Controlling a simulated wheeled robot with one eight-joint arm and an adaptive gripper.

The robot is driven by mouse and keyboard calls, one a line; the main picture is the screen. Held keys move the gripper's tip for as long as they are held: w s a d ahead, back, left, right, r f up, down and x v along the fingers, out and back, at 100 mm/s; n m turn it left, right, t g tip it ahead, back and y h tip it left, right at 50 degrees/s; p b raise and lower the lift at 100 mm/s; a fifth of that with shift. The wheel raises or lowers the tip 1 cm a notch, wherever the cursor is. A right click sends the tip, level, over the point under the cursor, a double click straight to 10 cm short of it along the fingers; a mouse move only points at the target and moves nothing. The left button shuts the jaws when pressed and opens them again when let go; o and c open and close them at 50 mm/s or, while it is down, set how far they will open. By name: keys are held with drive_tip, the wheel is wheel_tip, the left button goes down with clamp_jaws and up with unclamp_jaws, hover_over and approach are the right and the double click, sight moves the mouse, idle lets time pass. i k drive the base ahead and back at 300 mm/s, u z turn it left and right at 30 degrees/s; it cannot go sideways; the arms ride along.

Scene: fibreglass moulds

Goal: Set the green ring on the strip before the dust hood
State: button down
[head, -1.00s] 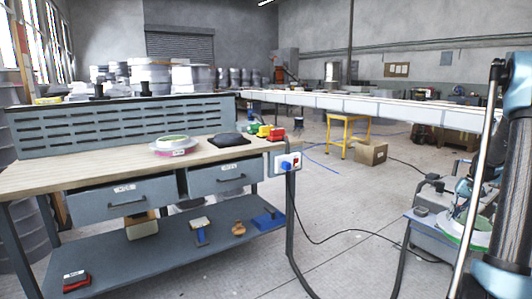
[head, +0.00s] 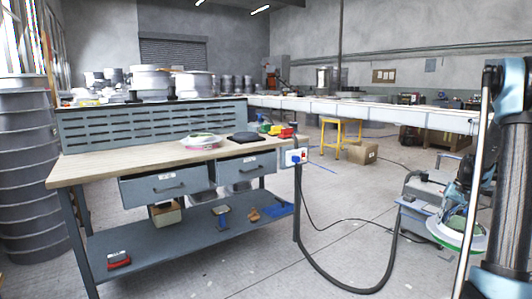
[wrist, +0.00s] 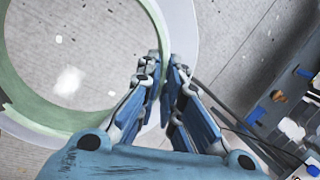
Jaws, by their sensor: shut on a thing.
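The green ring (wrist: 28,108) fills the left of the wrist view, with a pale grey-white flange around its green wall. My gripper (wrist: 167,70) is shut on the ring's rim at its right side, and the ring hangs clear of the floor. In the head view the ring (head: 443,236) shows at the right edge, below my gripper (head: 457,205), partly covered by my arm. I cannot make out the dust hood or the strip for certain in either view.
A grey machine (head: 425,190) stands near the held ring. A cable loops across the floor; open floor lies between.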

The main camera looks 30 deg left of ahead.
sight(151, 154)
drive_tip(key=k, duration=0.35)
drive_tip(key=u, duration=2.05)
drive_tip(key=i, duration=0.85)
drive_tip(key=u, duration=0.15)
